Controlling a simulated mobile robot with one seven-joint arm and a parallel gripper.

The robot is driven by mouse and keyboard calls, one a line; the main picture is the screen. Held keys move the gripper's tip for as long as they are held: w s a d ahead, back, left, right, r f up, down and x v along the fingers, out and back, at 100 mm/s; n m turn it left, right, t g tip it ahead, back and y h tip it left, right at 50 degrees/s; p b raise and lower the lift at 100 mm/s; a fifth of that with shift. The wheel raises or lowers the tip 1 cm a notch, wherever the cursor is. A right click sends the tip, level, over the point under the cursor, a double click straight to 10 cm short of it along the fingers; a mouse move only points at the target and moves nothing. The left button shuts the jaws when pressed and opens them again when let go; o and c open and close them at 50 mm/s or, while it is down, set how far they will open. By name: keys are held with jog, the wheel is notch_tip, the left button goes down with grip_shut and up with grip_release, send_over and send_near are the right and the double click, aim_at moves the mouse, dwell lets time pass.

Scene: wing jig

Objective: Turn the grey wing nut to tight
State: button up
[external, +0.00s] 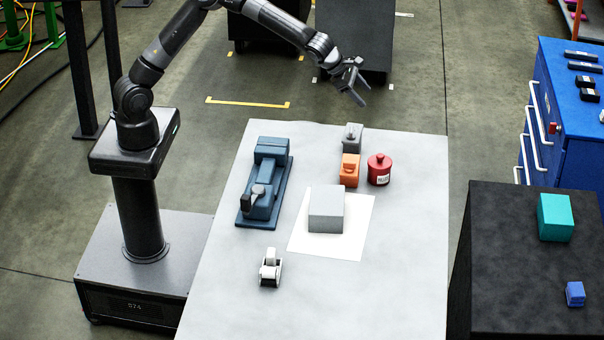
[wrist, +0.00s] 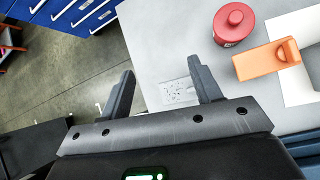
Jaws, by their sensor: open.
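The grey wing nut (external: 353,131) appears on top of a small grey block (external: 350,142) at the far end of the table in the external view. Its wing angle is too small to tell. My gripper (external: 364,96) is above and beyond it near the table's far edge, apart from it. In the wrist view my gripper (wrist: 160,70) is open, its fingers spread with nothing held. A pale speckled patch (wrist: 178,92) shows between the fingers; I cannot tell whether it is part of the grey block. My gripper body hides the area below.
An orange block (external: 350,168) and red pot (external: 379,170) stand close to the grey block. A larger grey box (external: 326,209) sits on a white sheet (external: 352,238). A blue device (external: 265,185) stands left, a small white device (external: 270,270) nearer. The table's right side is clear.

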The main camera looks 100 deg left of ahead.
aim_at(351, 129)
jog(key=s+d+f+n+g, duration=0.2)
jog(key=s+g, duration=0.1)
jog(key=s, duration=0.4)
jog(key=shift+n+h, duration=0.3)
jog(key=shift+h, duration=0.1)
jog(key=x, duration=1)
jog(key=shift+f, duration=0.45)
jog(key=shift+c, duration=0.4)
jog(key=c, duration=0.9)
jog(key=shift+a, duration=0.1)
